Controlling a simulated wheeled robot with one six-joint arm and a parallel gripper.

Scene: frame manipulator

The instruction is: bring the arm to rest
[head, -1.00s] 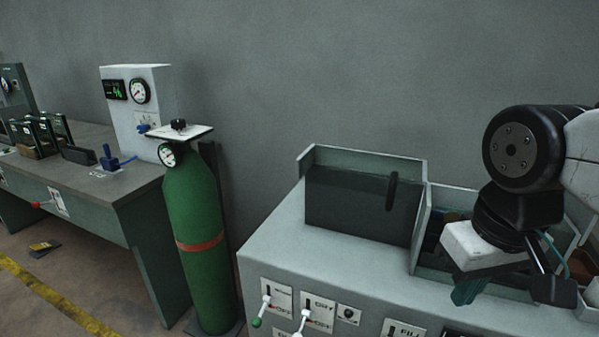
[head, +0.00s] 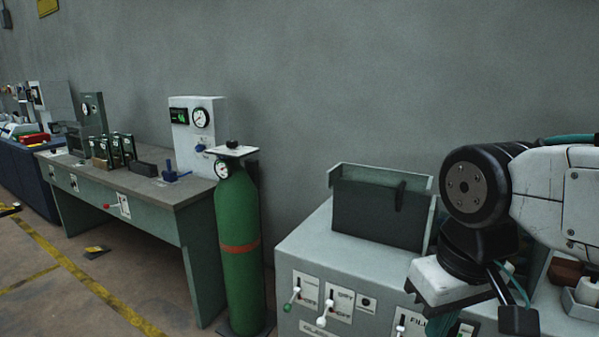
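My arm comes in from the right edge in the head view, bent at a black round joint, with its wrist pointing down over the right part of the grey machine (head: 330,245). My gripper (head: 440,324) hangs below the white wrist block at the bottom of the picture. Only a small teal part of it shows, and its fingertips are cut off or hidden. I cannot see whether it is open or holds anything.
A grey-green open tank (head: 385,215) stands on the machine, left of my wrist. A green gas cylinder (head: 238,275) stands left of the machine. A workbench (head: 150,200) with gauges and small frames is further left. The floor in front of it is mostly clear.

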